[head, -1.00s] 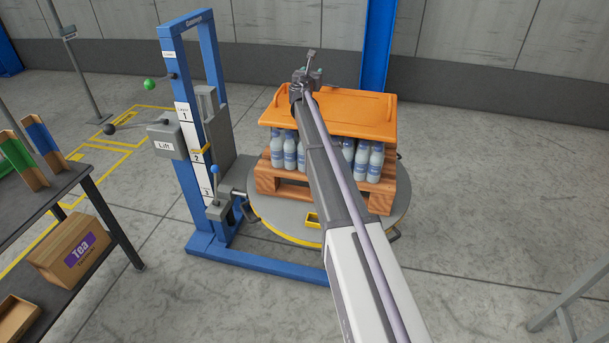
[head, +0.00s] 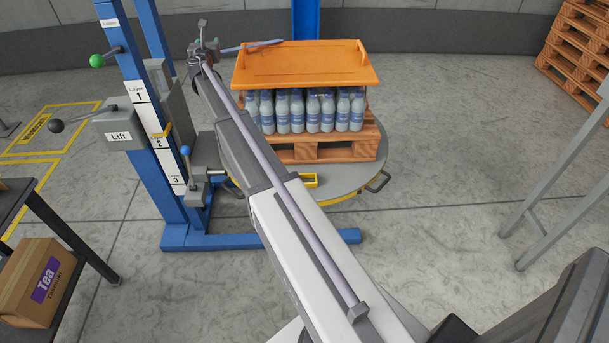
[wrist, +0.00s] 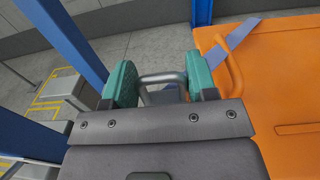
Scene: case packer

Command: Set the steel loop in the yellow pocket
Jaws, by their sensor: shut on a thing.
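In the wrist view my gripper's green pads (wrist: 161,88) are shut on a grey steel loop (wrist: 162,76), which spans between them. In the head view my gripper (head: 204,42) is raised beside the blue lift column, left of the orange tray; the loop is too small to make out there. A blue-grey strip (head: 252,46) runs right from near my gripper, past the tray's back edge. The strip (wrist: 233,50) also shows in the wrist view, crossing the tray's handle; its join to the loop is hidden. The yellow pocket (head: 311,182) is low at the turntable's front, well below my gripper.
The orange tray (head: 300,66) lies on several bottles (head: 315,112) on a wooden pallet (head: 320,149), on a round turntable (head: 345,182). The lift column (head: 142,100) with levers stands close at left. A table frame (head: 560,150) is at right. Floor between is clear.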

